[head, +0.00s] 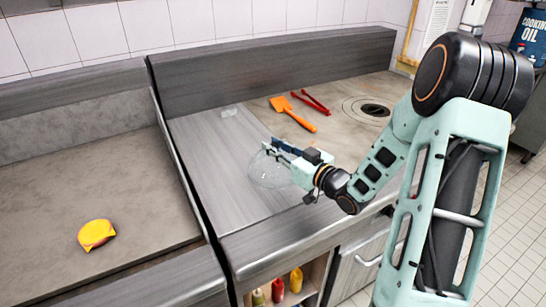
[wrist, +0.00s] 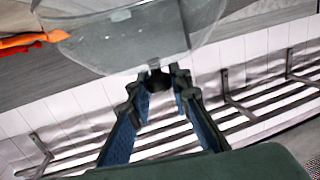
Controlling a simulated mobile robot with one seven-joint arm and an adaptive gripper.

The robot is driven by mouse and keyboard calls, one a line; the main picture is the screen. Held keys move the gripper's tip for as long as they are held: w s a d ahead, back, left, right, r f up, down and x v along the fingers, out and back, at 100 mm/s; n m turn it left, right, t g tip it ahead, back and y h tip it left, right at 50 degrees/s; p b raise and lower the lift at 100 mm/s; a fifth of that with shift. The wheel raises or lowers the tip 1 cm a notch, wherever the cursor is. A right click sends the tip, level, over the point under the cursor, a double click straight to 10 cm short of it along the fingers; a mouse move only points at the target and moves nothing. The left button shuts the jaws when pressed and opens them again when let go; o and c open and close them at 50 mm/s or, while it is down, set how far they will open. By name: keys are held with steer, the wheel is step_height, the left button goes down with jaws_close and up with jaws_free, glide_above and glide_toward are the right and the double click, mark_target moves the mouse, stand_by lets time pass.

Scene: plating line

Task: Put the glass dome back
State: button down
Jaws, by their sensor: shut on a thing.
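The clear glass dome (head: 268,172) shows above the counter near its front middle, faint and see-through. Its wide clear body (wrist: 130,42) fills the upper middle of the wrist view, with a dark knob at its lower edge. My gripper (head: 284,152) is shut on the dome by this knob. In the wrist view the two fingers of my gripper (wrist: 160,84) close around the knob. I cannot tell whether the dome touches the counter.
An orange spatula (head: 294,114) and red tongs (head: 312,103) lie towards the back of the counter (head: 215,155). A round dark fitting (head: 375,110) is at right. A yellow folded item (head: 96,235) lies on the left counter. Bottles (head: 296,279) stand on a shelf below.

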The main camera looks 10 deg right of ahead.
steer(key=shift+w+a+f, duration=0.1)
steer(key=shift+w+f, duration=0.2)
steer(key=shift+f, duration=0.05)
steer(key=shift+w+f, duration=0.1)
steer(key=shift+f, duration=1.5)
steer(key=shift+f, duration=0.15)
steer(key=shift+f, duration=0.1)
steer(key=c, duration=1.8)
jaws_free()
steer(key=shift+o, duration=0.2)
steer(key=shift+r, duration=0.25)
steer(key=v, duration=1.2)
steer(key=shift+b, duration=0.4)
